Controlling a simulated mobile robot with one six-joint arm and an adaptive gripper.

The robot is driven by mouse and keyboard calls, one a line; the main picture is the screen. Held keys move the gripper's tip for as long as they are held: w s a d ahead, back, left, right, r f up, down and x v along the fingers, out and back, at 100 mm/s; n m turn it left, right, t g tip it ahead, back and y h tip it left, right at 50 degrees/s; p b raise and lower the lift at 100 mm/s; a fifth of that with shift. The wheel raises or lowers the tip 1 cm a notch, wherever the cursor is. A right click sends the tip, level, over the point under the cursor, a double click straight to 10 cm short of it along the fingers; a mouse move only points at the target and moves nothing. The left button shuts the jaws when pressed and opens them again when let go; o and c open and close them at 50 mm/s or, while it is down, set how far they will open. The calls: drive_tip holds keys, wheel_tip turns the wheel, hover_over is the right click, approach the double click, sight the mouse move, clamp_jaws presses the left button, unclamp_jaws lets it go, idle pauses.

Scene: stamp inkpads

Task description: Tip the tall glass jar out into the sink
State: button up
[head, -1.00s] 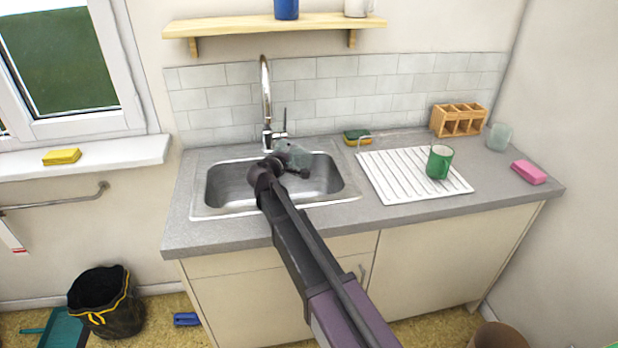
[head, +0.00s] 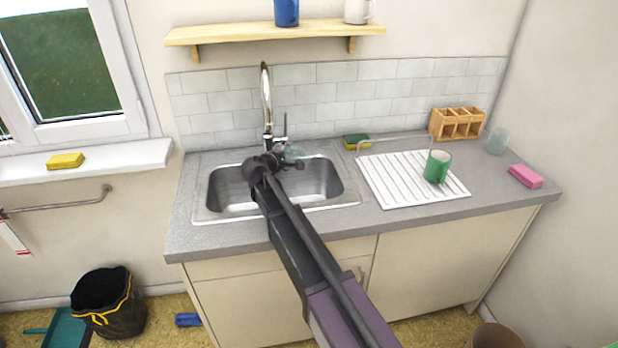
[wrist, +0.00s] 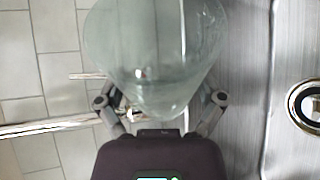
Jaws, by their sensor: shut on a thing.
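The tall glass jar (head: 294,153) is clear, greenish glass and shows only partly behind my gripper (head: 280,163) in the head view. In the wrist view the jar (wrist: 155,45) fills the space between the fingers, and my gripper (wrist: 160,99) is shut on it. The wrist view is turned sideways against the room. The jar looks tipped, but I cannot tell its exact angle or whether anything is in it. The steel sink (head: 325,185) lies under my gripper in the head view. Its drain (wrist: 307,105) shows at the right of the wrist view.
The tap (head: 266,100) stands just behind my gripper. A sponge (head: 356,141), a wooden caddy (head: 457,123), a glass (head: 497,141) and a pink sponge (head: 526,176) are on the counter.

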drive_tip(key=shift+w+a+r+n+g+h+p, duration=0.1)
drive_tip(key=shift+r+n+g+h+p, duration=0.1)
drive_tip(key=shift+r+n+g+p, duration=0.35)
drive_tip(key=shift+a+r+n+g+h+p, duration=0.1)
drive_tip(key=shift+r+n+g+h+p, duration=0.15)
drive_tip(key=shift+n+p, duration=0.5)
drive_tip(key=shift+d+f+n+g+h+b, duration=0.1)
drive_tip(key=shift+f+n+g+h+b, duration=0.15)
drive_tip(key=shift+f+n+g+b, duration=0.35)
drive_tip(key=shift+r+n+h+p, duration=0.3)
drive_tip(key=shift+n+p, duration=0.2)
drive_tip(key=shift+p, duration=0.2)
drive_tip(key=shift+w+a+r+n+g+h+p, duration=0.3)
drive_tip(key=shift+w+a+n+g+p, duration=0.1)
drive_tip(key=shift+w+a+n+g, duration=0.15)
drive_tip(key=shift+w+a+r+n+g+h+p, duration=0.3)
drive_tip(key=shift+r+n+h, duration=0.1)
drive_tip(key=shift+n, duration=0.2)
drive_tip(key=shift+w+a+r+n+g+h+p, duration=0.15)
drive_tip(key=shift+a+r+n+g+h, duration=0.1)
drive_tip(key=shift+n+h, duration=0.25)
drive_tip(key=shift+f+n+b, duration=0.25)
drive_tip(key=shift+b, duration=0.05)
drive_tip(key=shift+w+a+f+n+g+b, duration=0.15)
drive_tip(key=shift+n+g+b, duration=0.15)
drive_tip(key=shift+n+b, duration=0.1)
drive_tip(key=shift+h, duration=0.4)
